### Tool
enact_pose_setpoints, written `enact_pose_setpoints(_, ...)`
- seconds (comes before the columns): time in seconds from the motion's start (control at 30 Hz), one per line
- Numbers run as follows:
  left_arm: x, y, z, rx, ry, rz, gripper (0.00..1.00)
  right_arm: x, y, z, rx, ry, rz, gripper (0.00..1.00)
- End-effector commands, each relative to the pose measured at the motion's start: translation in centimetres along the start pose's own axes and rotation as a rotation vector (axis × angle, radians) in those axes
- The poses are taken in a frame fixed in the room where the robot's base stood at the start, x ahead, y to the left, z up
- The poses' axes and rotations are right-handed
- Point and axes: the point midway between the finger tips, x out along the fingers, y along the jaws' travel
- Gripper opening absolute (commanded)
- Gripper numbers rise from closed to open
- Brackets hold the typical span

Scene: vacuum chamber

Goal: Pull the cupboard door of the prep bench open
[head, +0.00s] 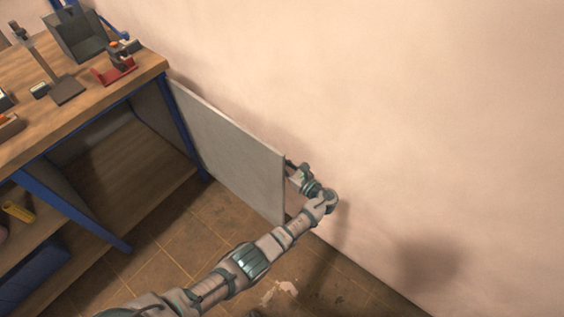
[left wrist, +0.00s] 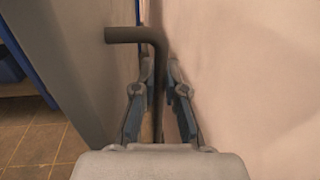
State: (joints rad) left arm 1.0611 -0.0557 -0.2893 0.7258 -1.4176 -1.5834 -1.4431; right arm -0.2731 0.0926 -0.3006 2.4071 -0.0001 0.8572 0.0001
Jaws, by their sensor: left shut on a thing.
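The cupboard door (head: 232,145) is a flat grey panel. It stands swung far out from the prep bench (head: 105,80), close to the wall, and the cupboard inside is exposed. In the left wrist view the door (left wrist: 80,65) is on the left, with a dark bent bar handle (left wrist: 128,35) on its face. My left gripper (head: 293,166) is at the door's free edge, on the wall side. In the left wrist view my left gripper (left wrist: 160,75) has its fingers on either side of the handle's upright bar, shut on it. My right gripper is not in view.
The pale wall (head: 430,110) is close behind the door and my left gripper. Tools, a red-based device (head: 113,72) and a dark bin (head: 78,38) stand on the benchtop. A blue bench leg (head: 75,208) stands before the open cupboard. The tiled floor (head: 185,240) beside the door is clear.

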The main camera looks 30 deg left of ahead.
Motion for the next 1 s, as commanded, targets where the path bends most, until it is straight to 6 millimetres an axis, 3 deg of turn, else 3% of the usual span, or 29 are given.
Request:
enact_pose_setpoints(0.07, 0.1, 0.0, 0.2, -0.002, -0.002, 0.003, 0.00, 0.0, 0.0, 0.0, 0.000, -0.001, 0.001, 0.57)
enact_pose_setpoints(0.1, 0.1, 0.0, 0.2, -0.002, -0.002, 0.003, 0.13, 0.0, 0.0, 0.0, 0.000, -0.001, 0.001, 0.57)
enact_pose_setpoints(0.2, 0.1, 0.0, 0.1, -0.001, -0.002, 0.003, 0.37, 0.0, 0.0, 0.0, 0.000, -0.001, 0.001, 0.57)
enact_pose_setpoints(0.57, -0.4, -0.1, 0.0, 0.000, 0.000, 0.000, 0.37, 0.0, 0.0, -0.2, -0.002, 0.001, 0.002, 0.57)
enact_pose_setpoints(0.67, -1.7, -0.1, 0.0, 0.000, 0.001, -0.001, 0.37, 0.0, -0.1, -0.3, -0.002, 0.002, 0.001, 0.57)
enact_pose_setpoints(1.0, -9.0, -0.2, -0.1, 0.001, 0.000, -0.001, 0.37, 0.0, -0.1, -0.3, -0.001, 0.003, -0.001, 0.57)
